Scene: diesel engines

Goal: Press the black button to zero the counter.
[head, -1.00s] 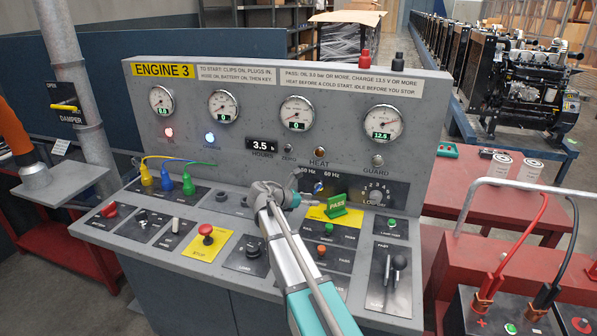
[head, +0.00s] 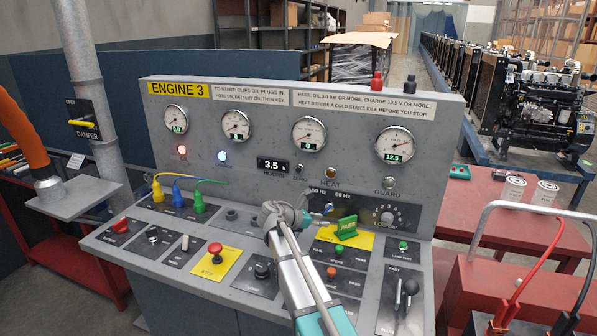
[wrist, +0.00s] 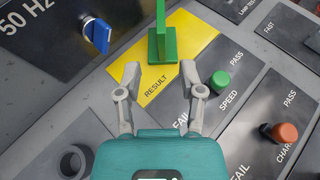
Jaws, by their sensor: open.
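The small dark zero button (head: 299,169) sits on the upright panel of the engine console, just right of the hours counter (head: 273,165), which reads 3.5. My gripper (head: 287,212) is in front of the panel and below the counter, over the sloping desk. It is apart from the button. In the wrist view my gripper (wrist: 160,78) has its two fingers spread with nothing between them. That view shows the desk around the green PASS flag; the zero button and counter are outside it.
The green PASS flag (head: 346,227) stands close to the right of my gripper, with a blue knob (wrist: 96,32) near it. Coloured plugs with cables (head: 198,202) and a red stop button (head: 215,250) are at left.

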